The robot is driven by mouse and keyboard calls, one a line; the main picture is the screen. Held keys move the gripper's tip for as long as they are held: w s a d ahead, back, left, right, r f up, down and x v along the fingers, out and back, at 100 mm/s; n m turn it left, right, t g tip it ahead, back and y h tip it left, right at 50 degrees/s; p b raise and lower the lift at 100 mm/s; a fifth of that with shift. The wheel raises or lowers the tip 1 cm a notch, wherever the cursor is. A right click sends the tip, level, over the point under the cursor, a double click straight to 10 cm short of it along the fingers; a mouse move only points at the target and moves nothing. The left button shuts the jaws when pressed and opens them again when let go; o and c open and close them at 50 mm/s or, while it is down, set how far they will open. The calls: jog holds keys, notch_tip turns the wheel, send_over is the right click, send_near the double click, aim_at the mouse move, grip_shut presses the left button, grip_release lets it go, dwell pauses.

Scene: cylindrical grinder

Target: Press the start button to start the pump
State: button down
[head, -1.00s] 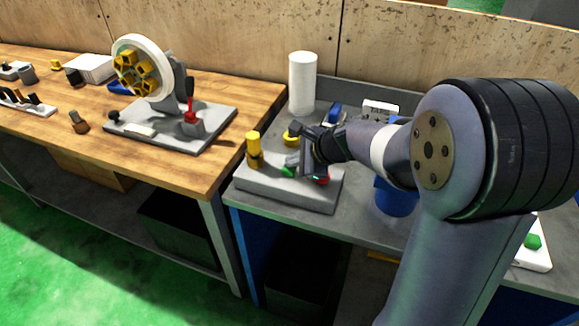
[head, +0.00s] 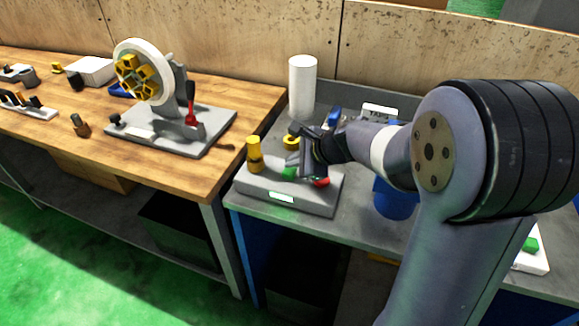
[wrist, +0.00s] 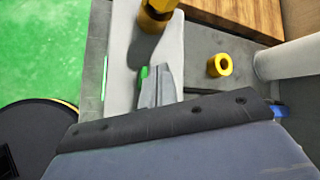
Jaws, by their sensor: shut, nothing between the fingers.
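The grey control box (head: 250,184) stands on the grey bench, with a green button (head: 288,174) and a red button (head: 322,182) on its top. A strip on its front face (head: 282,197) glows green; a thin green line also shows in the wrist view (wrist: 104,78). My gripper (head: 293,160) is shut and empty, just above the box by the green button. In the wrist view my fingertips (wrist: 158,68) are beside the green button (wrist: 144,72), partly covering it. I cannot tell whether they touch it. The red button is hidden in the wrist view.
A yellow post (head: 254,153) rises from the box's left end, close to my fingers. A yellow ring (head: 291,142) and a white cylinder (head: 302,86) stand behind. A blue container (head: 394,198) is to the right. A wheel fixture (head: 140,70) stands on the wooden table left.

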aim_at(294, 172)
jog(key=shift+r, duration=0.3)
notch_tip(294, 172, up, 5)
jog(key=p, duration=0.4)
jog(key=shift+p, duration=0.3)
jog(key=shift+d, duration=0.1)
dwell(0.6)
